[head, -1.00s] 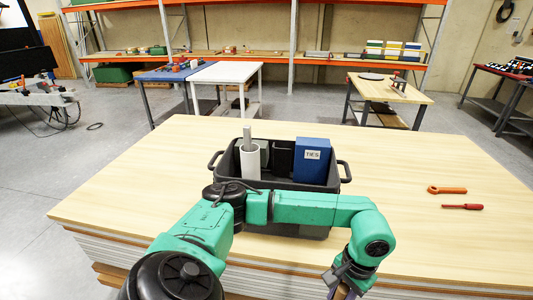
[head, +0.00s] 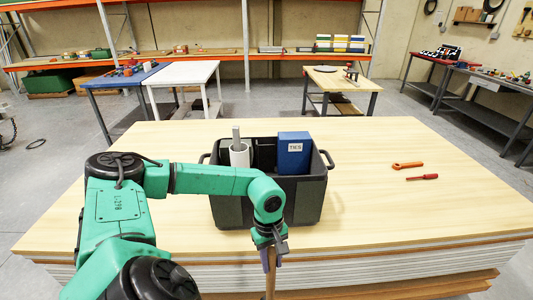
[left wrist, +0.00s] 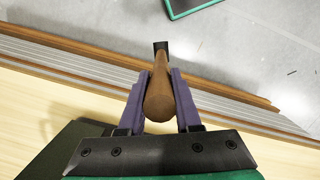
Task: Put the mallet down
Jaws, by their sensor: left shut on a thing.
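My left gripper (head: 269,258) points down in front of the black tote (head: 245,212), at the near edge of the wood-topped table. It is shut on the mallet (head: 270,285), whose brown handle hangs down below the fingers. In the left wrist view the purple fingers (left wrist: 160,100) clasp the mallet's brown handle (left wrist: 161,85), with a dark end farther off, over the table edge and grey floor. My right gripper is not in view.
An orange wrench (head: 407,165) and a red screwdriver (head: 422,177) lie at right.

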